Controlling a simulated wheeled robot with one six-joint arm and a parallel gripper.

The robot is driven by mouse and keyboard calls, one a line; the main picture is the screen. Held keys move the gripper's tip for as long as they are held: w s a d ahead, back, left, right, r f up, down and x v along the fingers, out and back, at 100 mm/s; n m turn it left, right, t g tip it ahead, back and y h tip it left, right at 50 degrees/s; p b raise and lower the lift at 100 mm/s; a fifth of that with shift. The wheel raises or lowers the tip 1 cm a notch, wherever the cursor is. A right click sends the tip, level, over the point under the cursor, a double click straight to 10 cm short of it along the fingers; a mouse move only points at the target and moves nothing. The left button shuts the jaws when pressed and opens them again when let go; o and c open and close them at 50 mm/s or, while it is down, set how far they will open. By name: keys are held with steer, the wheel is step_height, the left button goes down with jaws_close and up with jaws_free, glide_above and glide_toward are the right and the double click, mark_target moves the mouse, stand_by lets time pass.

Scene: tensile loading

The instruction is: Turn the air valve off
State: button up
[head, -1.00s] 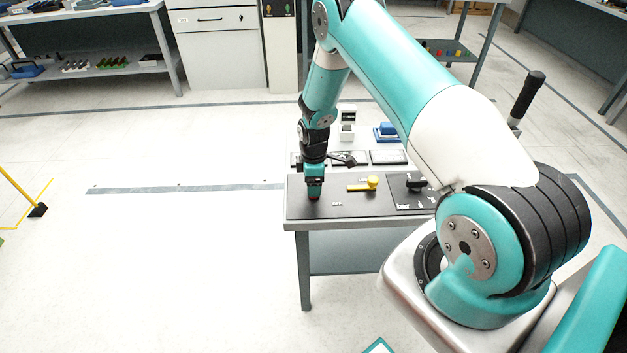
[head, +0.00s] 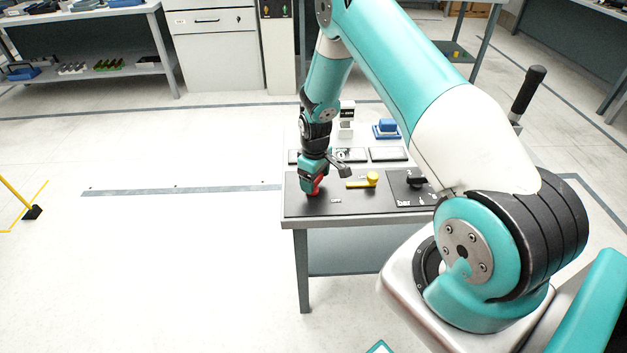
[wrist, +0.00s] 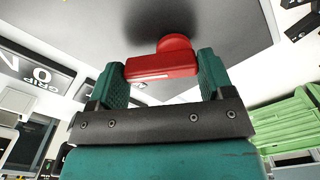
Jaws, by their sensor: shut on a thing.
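My gripper (head: 311,184) is at the left part of the black panel on the table and leans over it. Its fingers are shut on a red handle (wrist: 160,66), which spans between the teal fingertips in the wrist view. A round red hub (wrist: 175,43) sits at the handle's far side, against the dark panel. In the head view the red part (head: 319,185) shows only partly beside the fingers. A yellow lever (head: 362,181) lies on the panel to the right of my gripper, apart from it. I cannot read a label naming the air valve.
A black knob (head: 415,180) is on the panel's right section. Behind the panel are flat dark trays (head: 388,154), a blue object (head: 387,128) and a white device (head: 346,128).

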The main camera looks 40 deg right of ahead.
mark_target(317, 188)
steer(key=m, duration=0.2)
steer(key=m+b, duration=0.1)
steer(key=m, duration=0.2)
steer(key=shift+s+d+m, duration=0.1)
steer(key=shift+s+m, duration=0.2)
steer(key=shift+s, duration=0.05)
steer(key=m, duration=0.1)
steer(key=m+b, duration=0.1)
steer(key=m, duration=0.3)
steer(key=shift+s, duration=0.3)
steer(key=shift+m, duration=0.3)
steer(key=o, duration=0.9)
step_height(317, 188, up, 17)
steer(key=shift+r+b, duration=0.2)
steer(key=shift+b, duration=0.8)
